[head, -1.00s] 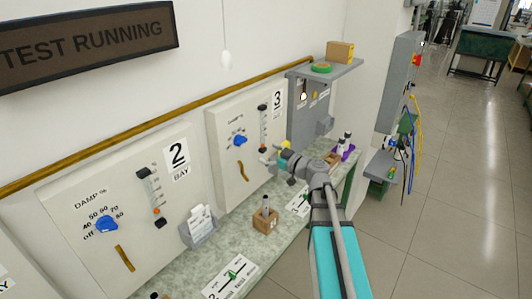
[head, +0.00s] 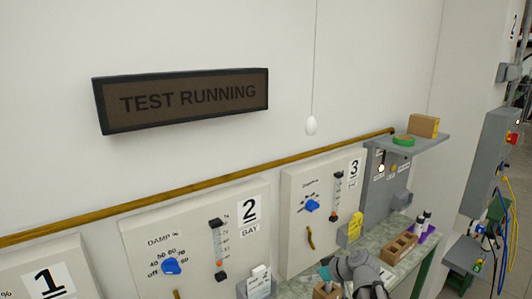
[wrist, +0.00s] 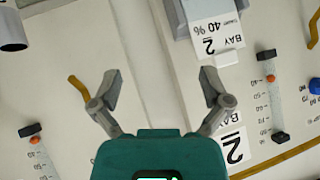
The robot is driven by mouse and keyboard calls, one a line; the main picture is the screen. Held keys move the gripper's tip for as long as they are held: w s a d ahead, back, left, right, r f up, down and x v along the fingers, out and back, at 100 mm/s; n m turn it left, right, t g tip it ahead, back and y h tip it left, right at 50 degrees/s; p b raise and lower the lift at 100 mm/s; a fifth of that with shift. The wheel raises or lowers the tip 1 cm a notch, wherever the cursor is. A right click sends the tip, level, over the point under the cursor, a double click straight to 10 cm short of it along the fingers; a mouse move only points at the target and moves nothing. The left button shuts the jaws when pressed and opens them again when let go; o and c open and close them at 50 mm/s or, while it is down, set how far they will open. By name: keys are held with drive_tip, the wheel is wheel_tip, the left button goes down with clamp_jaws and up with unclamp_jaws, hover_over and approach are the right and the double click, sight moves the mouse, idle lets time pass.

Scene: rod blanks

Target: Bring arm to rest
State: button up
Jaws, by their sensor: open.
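My gripper (wrist: 160,84) is open in the wrist view, its two grey fingers wide apart with nothing between them. Beyond it, the wrist view shows the bay panels upside down, with a card holder (wrist: 182,18) holding a card marked bay 2, 40 %. In the head view my arm shows only at the bottom edge, above the bench in front of panel 3; the fingers cannot be made out there.
Panel 2 (head: 195,215) and panel 3 (head: 325,180) stand along the wall behind the bench (head: 418,240). A wooden block (head: 400,246) and a purple holder (head: 425,229) stand on the bench. A shelf (head: 425,142) juts out above.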

drive_tip(key=s+d+f+m+g+h+b, duration=0.2)
drive_tip(key=s+f+m+g+h, duration=0.3)
drive_tip(key=s, duration=0.6)
wheel_tip(320, 180, down, 4)
drive_tip(key=d+m+h, duration=0.1)
drive_tip(key=m+h, duration=0.1)
drive_tip(key=h, duration=0.1)
drive_tip(key=shift+s+f+g, duration=0.15)
drive_tip(key=shift+s+g, duration=0.1)
drive_tip(key=shift+g, duration=0.15)
